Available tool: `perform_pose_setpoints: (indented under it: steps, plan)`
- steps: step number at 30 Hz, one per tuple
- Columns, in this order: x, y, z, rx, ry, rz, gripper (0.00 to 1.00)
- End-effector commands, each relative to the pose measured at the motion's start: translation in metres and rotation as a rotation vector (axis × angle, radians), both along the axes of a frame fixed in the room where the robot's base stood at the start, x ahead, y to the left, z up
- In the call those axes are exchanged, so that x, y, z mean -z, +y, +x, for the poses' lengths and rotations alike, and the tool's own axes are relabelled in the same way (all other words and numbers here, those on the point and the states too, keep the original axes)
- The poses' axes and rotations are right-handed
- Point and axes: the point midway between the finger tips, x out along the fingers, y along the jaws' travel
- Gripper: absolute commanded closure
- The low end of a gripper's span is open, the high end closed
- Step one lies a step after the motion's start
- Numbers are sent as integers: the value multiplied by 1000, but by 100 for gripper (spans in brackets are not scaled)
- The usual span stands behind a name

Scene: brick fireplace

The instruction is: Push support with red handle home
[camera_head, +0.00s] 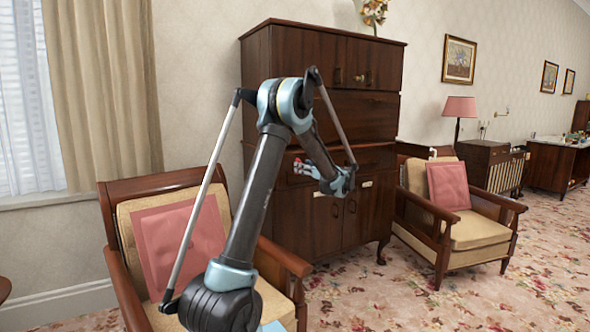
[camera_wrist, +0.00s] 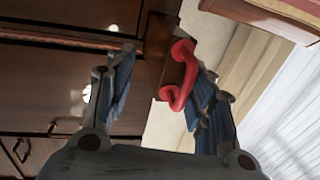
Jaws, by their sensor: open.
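The red handle (camera_wrist: 180,84) is on the end of a brown wooden support (camera_wrist: 158,57) that juts out from the dark wood cabinet (camera_head: 324,225). My gripper (camera_wrist: 165,76) is open, with one finger on each side of the support end and red handle. The red handle lies closer to the right finger; whether that finger touches it I cannot tell. In the head view my gripper (camera_head: 306,170) is at the cabinet's front left, where only a bit of red shows. The support itself is mostly hidden there by my arm.
An armchair with a pink cushion (camera_head: 178,243) stands close by on the left, under my arm. Another armchair (camera_head: 463,219) stands right of the cabinet. The cabinet has upper doors (camera_head: 353,65) and lower doors, all shut. Patterned carpet (camera_head: 400,302) in front is clear.

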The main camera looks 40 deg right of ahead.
Motion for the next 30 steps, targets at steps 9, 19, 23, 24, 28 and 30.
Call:
perform_pose_setpoints:
  steps: [9, 19, 23, 24, 28, 30]
  plan:
    - [1, -1, -3, 7, 2, -1, 72]
    - [-10, -4, -28, 10, -13, 0, 71]
    - [-10, -5, -35, 11, -13, 0, 68]
    - [-10, -5, -37, 10, -13, 0, 67]
    - [-10, -5, -44, 9, -13, 0, 65]
    - [-10, -6, -48, 10, -13, 0, 64]
